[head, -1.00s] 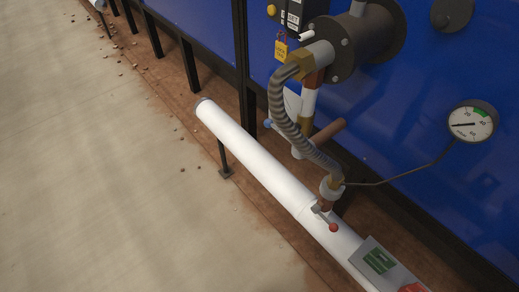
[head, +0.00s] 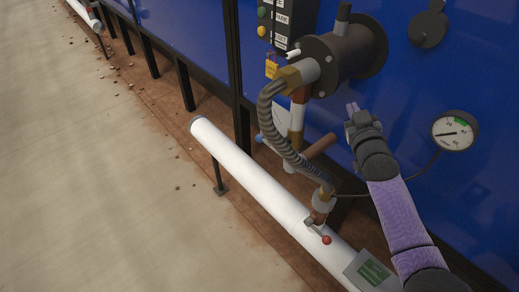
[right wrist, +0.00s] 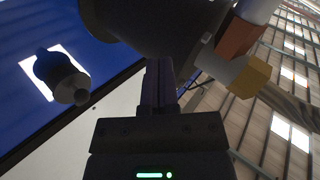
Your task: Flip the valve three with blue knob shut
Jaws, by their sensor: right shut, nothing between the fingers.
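A small blue knob (head: 259,138) shows in the head view at the left of the vertical white pipe (head: 296,122), partly behind the ribbed grey hose (head: 270,112). The rest of its valve is mostly hidden. A second valve with a red knob (head: 326,240) sits on the long white pipe (head: 245,168), below the hose. My right gripper (head: 352,107) is shut and empty, in front of the blue panel, to the right of the hose and the blue knob. Its shut fingers (right wrist: 158,84) also show in the right wrist view. My left gripper is not in view.
A dark flanged cylinder (head: 338,55) stands above my right gripper and close over its fingers in the right wrist view (right wrist: 150,22). A brown pipe (head: 320,146) sticks out nearby. A pressure gauge (head: 455,131) is at the right. The floor (head: 90,210) at left is open.

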